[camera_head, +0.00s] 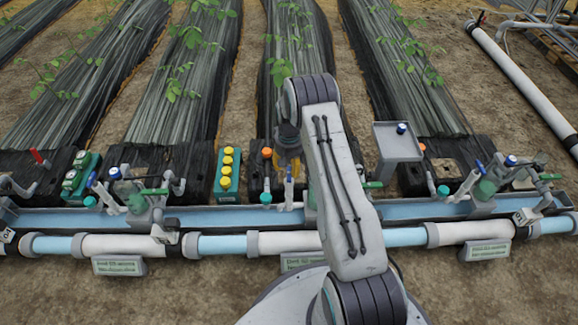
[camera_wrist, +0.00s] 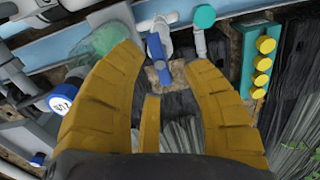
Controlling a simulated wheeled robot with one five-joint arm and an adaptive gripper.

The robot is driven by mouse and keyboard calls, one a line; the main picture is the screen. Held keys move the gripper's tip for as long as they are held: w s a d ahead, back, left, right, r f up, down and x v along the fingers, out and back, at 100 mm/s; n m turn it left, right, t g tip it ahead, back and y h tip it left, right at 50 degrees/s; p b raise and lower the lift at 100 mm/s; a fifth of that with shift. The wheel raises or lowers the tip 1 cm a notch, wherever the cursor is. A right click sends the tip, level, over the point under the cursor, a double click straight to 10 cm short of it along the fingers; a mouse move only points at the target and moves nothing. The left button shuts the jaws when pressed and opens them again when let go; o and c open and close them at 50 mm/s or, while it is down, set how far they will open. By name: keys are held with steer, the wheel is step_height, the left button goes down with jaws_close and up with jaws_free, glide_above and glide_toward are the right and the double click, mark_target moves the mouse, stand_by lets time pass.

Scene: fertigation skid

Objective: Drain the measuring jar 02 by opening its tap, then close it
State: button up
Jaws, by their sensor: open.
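My gripper (camera_wrist: 160,75) is open and empty, its amber fingers spread. In the wrist view a blue tap handle (camera_wrist: 157,52) on a pale fitting lies between and just beyond the fingertips, with no contact visible. The handle also shows in the head view (camera_head: 289,172), just below my gripper (camera_head: 288,158). A translucent green dome (camera_wrist: 104,38) is partly behind the left finger. A round blue-and-white cap (camera_wrist: 61,104) is left of that finger; its marking is too small to read. I cannot tell which part is measuring jar 02 or its liquid level. My arm hides much of this station in the head view.
A green block with several yellow knobs (camera_head: 228,172) stands left of the gripper; it shows right in the wrist view (camera_wrist: 262,62). A teal cap (camera_wrist: 205,16) is close by. A grey box (camera_head: 397,143) stands right of my arm. Pipes (camera_head: 222,245) run across the front.

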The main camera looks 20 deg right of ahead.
mark_target(289, 172)
steer(key=shift+f, duration=0.1)
stand_by(0.3)
steer(key=shift+f+b, duration=1.7)
steer(key=shift+f, duration=0.5)
steer(key=shift+c, duration=0.4)
steer(key=shift+w+r, duration=0.1)
jaws_close()
